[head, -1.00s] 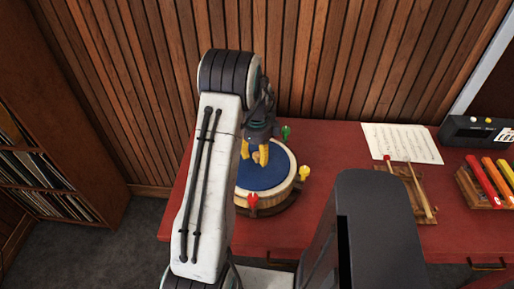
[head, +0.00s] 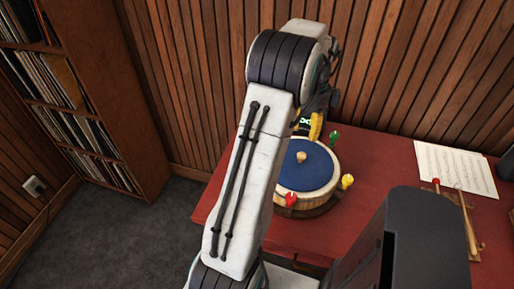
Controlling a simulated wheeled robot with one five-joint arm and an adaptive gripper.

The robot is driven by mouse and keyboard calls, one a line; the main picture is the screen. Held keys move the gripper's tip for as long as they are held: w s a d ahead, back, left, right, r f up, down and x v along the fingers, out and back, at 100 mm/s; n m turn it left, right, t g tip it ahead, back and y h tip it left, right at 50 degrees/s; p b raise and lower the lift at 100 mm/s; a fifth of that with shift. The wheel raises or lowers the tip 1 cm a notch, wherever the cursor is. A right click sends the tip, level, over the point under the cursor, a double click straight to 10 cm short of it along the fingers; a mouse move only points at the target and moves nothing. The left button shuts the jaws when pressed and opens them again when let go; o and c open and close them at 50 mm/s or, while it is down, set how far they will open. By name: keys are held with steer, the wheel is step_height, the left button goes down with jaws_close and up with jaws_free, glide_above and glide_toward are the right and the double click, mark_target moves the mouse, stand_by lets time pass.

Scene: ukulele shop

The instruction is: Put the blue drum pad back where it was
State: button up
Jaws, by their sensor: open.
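The blue drum pad (head: 308,172) is a round blue disc with a small wooden knob (head: 301,157) at its middle. It lies flat within the rim of a round pale-wood drum base (head: 302,200) on the red table. My arm hides the pad's left part. Red, yellow and green pegs stand around the base. My gripper (head: 316,127), with yellow fingertips, is open and empty. It is raised above the far side of the pad, clear of the knob, and partly hidden by my arm.
A sheet of music (head: 455,170) lies on the red table (head: 385,165) to the right. A wooden rack with a red-tipped mallet (head: 458,213) is near it. A slatted wall stands close behind. A record shelf (head: 95,110) and open carpet are at left.

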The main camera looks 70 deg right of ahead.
steer(key=shift+r, duration=0.1)
steer(key=w+a+r+n+t+h, duration=0.1)
steer(key=w+a+r+n, duration=0.3)
steer(key=w+a+n, duration=0.7)
steer(key=w+a+r+n, duration=0.5)
steer(key=w+a+n, duration=0.25)
steer(key=w, duration=0.55)
steer(key=w+a+n+t, duration=0.1)
steer(key=w+a+n, duration=0.1)
steer(key=a+n, duration=0.95)
steer(key=s+a+n+t, duration=0.1)
steer(key=s+a+n, duration=0.1)
steer(key=a+n, duration=0.2)
steer(key=s+a+f+n+t+y, duration=0.1)
steer(key=s+a+n, duration=0.2)
steer(key=a, duration=0.8)
steer(key=shift+s+a+f+n, duration=0.15)
steer(key=shift+s+a+n, duration=0.15)
steer(key=shift+n, duration=1)
steer(key=shift+w, duration=0.1)
